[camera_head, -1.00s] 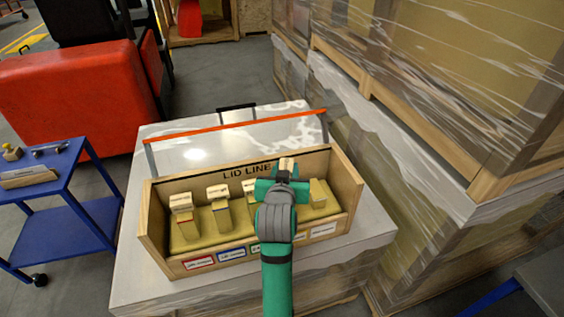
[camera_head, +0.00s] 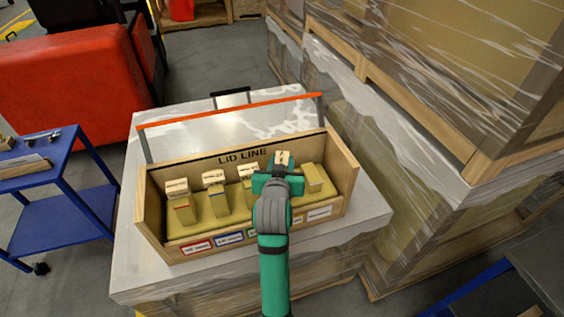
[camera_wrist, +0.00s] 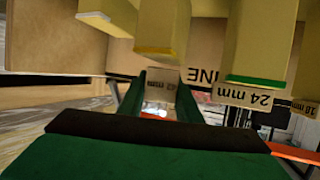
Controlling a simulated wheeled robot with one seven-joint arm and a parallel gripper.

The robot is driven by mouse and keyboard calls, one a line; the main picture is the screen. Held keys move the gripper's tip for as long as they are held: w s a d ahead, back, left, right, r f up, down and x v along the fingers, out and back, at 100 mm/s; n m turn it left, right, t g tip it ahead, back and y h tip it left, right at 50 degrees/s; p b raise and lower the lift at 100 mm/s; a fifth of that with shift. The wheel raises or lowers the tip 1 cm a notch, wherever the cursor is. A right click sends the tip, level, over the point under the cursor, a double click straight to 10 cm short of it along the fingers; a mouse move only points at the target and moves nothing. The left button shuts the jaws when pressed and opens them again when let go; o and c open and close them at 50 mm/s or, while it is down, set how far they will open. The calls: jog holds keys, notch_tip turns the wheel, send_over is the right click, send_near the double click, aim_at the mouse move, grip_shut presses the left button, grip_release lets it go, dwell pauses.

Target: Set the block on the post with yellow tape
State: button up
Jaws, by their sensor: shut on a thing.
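My gripper (camera_head: 279,178) is shut on a small pale wood block (camera_head: 282,158) over the wooden box. The block also shows between the fingers in the wrist view (camera_wrist: 163,78), where the scene appears upside down. The yellow-taped post (camera_wrist: 157,28) is bare, its taped end close to the held block; I cannot tell whether they touch. In the head view my arm hides this post. The green-taped post (camera_wrist: 258,50) carries a block marked 24 mm (camera_wrist: 243,95).
The red-taped (camera_head: 184,212) and blue-taped (camera_head: 218,203) posts carry blocks. The rightmost post (camera_head: 312,178) is bare. The box's wooden walls (camera_head: 344,172) surround the row. An orange-red bar (camera_head: 230,110) runs behind. Wrapped crates (camera_head: 420,110) stand right, a blue cart (camera_head: 70,205) left.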

jog(key=shift+f, duration=0.55)
jog(key=o, duration=1.1)
jog(key=v, duration=1.1)
jog(key=shift+f, duration=0.15)
